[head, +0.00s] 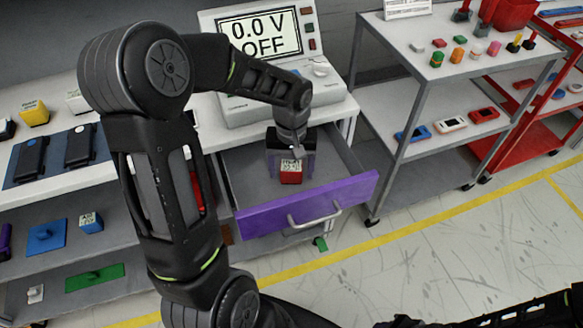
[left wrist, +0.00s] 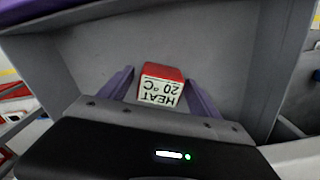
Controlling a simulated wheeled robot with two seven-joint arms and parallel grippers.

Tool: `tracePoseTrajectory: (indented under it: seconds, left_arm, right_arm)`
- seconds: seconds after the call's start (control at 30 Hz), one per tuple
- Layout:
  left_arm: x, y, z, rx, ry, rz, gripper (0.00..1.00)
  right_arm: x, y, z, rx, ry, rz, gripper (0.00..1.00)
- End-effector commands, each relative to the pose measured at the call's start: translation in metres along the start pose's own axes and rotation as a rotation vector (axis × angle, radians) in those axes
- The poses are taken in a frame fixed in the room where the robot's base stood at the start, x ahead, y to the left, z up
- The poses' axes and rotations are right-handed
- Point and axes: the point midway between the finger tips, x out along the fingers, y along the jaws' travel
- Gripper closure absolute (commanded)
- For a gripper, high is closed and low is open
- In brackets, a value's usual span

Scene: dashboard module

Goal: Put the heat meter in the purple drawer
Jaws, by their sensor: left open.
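The heat meter (head: 291,172) is a small red block with a white label, inside the open purple drawer (head: 300,208). My left gripper (head: 291,160) reaches down into the drawer at the heat meter. In the left wrist view its two purple fingers (left wrist: 161,92) stand on either side of the block, with gaps between them and it. The gripper is open. I cannot tell whether the block rests on the drawer floor. My right gripper is not in view.
A large meter reading "0.0 V OFF" (head: 262,35) stands on the bench above the drawer. A grey shelf (head: 420,75) with small items is at the right. The floor (head: 430,250) in front right is clear.

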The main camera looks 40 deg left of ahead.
Motion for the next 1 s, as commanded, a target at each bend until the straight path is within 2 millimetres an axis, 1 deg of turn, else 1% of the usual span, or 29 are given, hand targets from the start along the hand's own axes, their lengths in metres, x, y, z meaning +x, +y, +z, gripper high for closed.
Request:
tracePoseTrajectory:
  seconds: [0.07, 0.17, 0.27, 0.6, 0.7, 0.83, 1.0]
  left_arm:
    - [-0.004, 0.000, 0.000, 0.000, 0.000, 0.000, 0.28]
    - [-0.011, 0.000, -0.001, 0.000, 0.004, 0.001, 0.28]
    - [-0.026, 0.001, -0.002, 0.000, 0.006, 0.002, 0.28]
    - [-0.095, 0.000, -0.001, 0.000, 0.005, 0.002, 0.28]
    - [-0.110, 0.001, -0.001, -0.001, 0.003, 0.002, 0.28]
    - [-0.121, 0.000, 0.000, 0.000, 0.001, 0.001, 0.28]
    - [-0.123, 0.000, 0.000, 0.000, 0.000, 0.000, 0.28]
  right_arm:
    - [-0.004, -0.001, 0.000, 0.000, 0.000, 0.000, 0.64]
    - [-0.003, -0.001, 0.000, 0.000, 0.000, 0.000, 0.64]
    - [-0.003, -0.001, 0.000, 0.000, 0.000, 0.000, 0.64]
    - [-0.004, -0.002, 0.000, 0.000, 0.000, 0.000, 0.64]
    - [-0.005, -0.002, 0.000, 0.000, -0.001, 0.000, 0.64]
    - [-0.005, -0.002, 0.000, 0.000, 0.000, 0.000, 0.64]
    - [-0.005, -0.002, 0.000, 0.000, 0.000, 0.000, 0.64]
